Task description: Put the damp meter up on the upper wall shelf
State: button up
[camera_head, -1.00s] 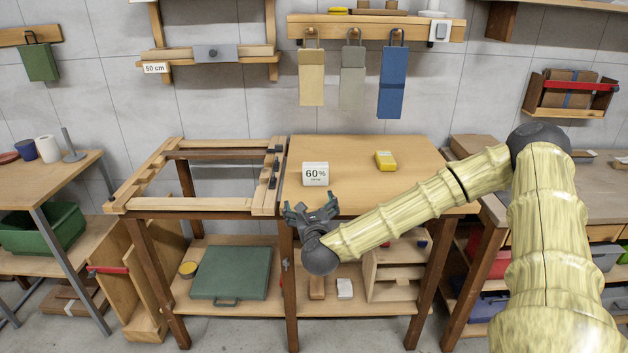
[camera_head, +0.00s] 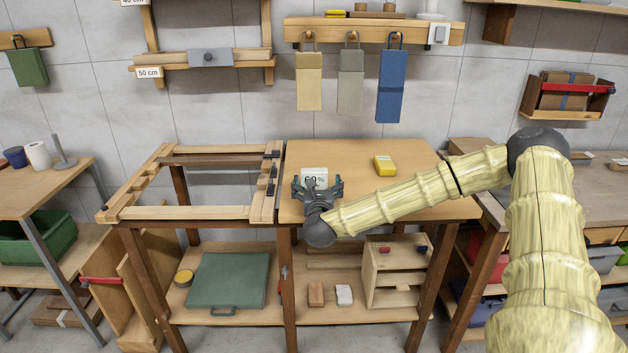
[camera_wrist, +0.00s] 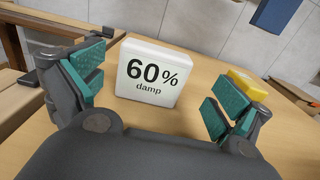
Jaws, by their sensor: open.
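The damp meter (camera_head: 315,174) is a white block standing upright on the wooden bench top; its face reads "60% damp" in the wrist view (camera_wrist: 153,73). My gripper (camera_head: 318,186) is open and empty, just in front of the meter, and partly hides it in the head view. In the wrist view the teal finger pads stand wide to the left and right of the meter, with clear gaps. A wall shelf (camera_head: 375,32) hangs above the bench. Higher wall boards run out of the top of the picture, so I cannot tell which is the upper shelf.
A yellow block (camera_head: 384,166) lies on the bench, right of the meter. Tan, grey and blue (camera_head: 390,86) pouches hang from hooks under the wall shelf. It carries several small things and a white box (camera_head: 438,33). An open wooden frame (camera_head: 190,180) adjoins the bench on the left.

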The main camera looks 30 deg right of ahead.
aim_at(314, 177)
jog(key=x, duration=0.1)
jog(key=p+x, duration=0.1)
jog(key=x, duration=0.1)
jog(key=shift+w+a+r, duration=0.1)
jog(key=shift+w+a, duration=0.1)
jog(key=shift+w, duration=0.25)
jog(key=shift+w+d, duration=0.35)
jog(key=shift+w, duration=0.05)
jog(key=shift+c, duration=0.2)
jog(key=c, duration=1.1)
